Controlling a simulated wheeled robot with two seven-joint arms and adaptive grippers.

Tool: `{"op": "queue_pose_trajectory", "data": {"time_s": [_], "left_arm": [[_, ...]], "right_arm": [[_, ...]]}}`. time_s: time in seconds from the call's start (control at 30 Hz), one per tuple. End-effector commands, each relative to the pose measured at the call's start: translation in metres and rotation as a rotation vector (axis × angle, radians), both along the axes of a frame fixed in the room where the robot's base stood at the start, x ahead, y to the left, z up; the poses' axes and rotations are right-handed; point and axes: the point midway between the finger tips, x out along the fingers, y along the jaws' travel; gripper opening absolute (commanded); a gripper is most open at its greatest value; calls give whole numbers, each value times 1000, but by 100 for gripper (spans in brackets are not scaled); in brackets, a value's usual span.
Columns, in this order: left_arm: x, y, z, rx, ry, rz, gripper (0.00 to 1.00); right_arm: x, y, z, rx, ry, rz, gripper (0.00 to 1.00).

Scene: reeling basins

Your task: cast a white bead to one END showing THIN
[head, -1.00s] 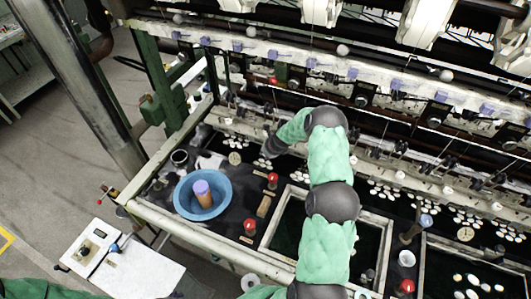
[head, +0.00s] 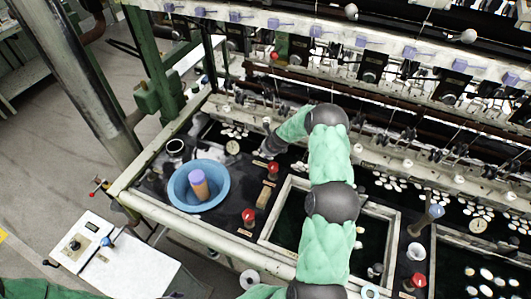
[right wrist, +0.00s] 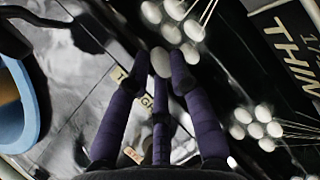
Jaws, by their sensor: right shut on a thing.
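My right gripper (right wrist: 160,68) is shut on a white oval bead (right wrist: 160,58), held between its dark purple fingertips. In the head view the right gripper (head: 266,152) is small and dark over the near basin, and the bead cannot be made out there. In the right wrist view a dark sign reading THIN (right wrist: 294,45) is at the upper right. White beads with threads form one cluster (right wrist: 172,14) just beyond the fingertips and another cluster (right wrist: 256,128) to the right. My left gripper is out of view.
A blue bowl (head: 225,190) holding a purple-topped cylinder (head: 198,183) stands left of the right gripper. Red-topped items (head: 273,168) stand near it. A framed dark basin (head: 290,222) lies under my right arm. The reeling machine's rails run along the back.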

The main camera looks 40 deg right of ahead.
Motion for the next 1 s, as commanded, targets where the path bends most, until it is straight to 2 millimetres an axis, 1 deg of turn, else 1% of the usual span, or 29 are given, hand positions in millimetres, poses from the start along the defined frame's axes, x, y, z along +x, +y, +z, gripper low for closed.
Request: {"op": "queue_pose_trajectory", "data": {"time_s": [0.13, 0.17, 0.2, 0.23, 0.27, 0.53, 0.67, 0.77, 0.87, 1.0], "left_arm": [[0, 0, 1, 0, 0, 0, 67], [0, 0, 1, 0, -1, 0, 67], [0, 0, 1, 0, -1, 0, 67], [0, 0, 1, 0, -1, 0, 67], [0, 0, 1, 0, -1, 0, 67], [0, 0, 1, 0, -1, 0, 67], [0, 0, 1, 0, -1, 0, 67], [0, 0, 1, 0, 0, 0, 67], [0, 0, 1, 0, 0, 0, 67], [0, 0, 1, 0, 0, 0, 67]], "right_arm": [[0, 0, 1, 0, 0, 0, 14], [0, 0, 1, 0, 0, 0, 28], [0, 0, 1, 0, 0, 0, 39], [0, 0, 1, 0, 0, 0, 47], [0, 0, 1, 0, 0, 1, 50], [0, 0, 1, 0, 0, 1, 50], [-2, 0, 5, -1, 0, 0, 50], [-6, -1, 14, -2, -1, -1, 50], [-14, 0, 27, -2, -1, 0, 50], [-26, 0, 50, -3, -3, 0, 50]]}}
